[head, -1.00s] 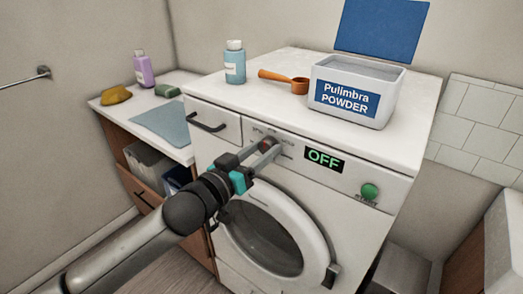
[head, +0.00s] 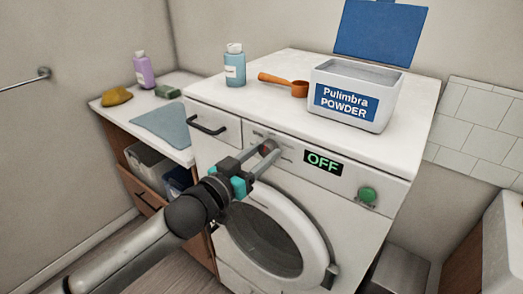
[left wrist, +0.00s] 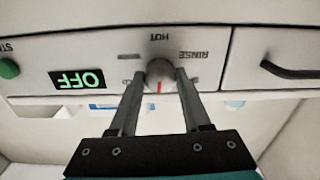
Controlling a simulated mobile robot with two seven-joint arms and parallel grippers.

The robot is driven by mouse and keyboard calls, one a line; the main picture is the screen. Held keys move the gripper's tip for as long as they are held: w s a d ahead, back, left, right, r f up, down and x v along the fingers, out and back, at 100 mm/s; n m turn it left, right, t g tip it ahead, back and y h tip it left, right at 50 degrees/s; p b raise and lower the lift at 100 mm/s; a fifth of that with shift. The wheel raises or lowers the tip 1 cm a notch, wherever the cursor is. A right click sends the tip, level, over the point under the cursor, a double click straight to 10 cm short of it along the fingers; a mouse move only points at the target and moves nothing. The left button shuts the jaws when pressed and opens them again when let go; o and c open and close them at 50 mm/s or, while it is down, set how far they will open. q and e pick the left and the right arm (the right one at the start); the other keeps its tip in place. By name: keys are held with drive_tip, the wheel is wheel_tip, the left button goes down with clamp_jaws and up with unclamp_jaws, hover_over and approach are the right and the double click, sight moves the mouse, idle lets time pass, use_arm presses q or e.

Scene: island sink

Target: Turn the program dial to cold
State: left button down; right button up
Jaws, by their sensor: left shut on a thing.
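The program dial (head: 267,147) is a small round grey knob on the white washing machine's front panel. In the left wrist view, which is upside down, the dial (left wrist: 160,72) has a red mark at its lower edge, facing away from the HOT label (left wrist: 159,37). The RINSE label (left wrist: 192,55) is beside it. Other labels are blurred or partly hidden by the fingers, and I cannot read cold for certain. My left gripper (head: 266,150) is shut on the dial, with one finger on each side. My right gripper is not in view.
The OFF display (head: 322,162) and green start button (head: 367,195) are right of the dial. The round door (head: 275,240) is below, the drawer handle (head: 207,125) left.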

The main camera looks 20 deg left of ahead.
use_arm(q)
drive_tip(key=m+p, duration=0.3)
drive_tip(key=m, duration=0.2)
drive_tip(key=shift+r, duration=0.1)
drive_tip(key=m+p, duration=0.2)
drive_tip(key=m, duration=0.3)
drive_tip(key=shift+m, duration=0.3)
idle(0.3)
drive_tip(key=shift+c, duration=1.8)
unclamp_jaws()
drive_tip(key=shift+s, duration=0.1)
drive_tip(key=v, duration=1.5)
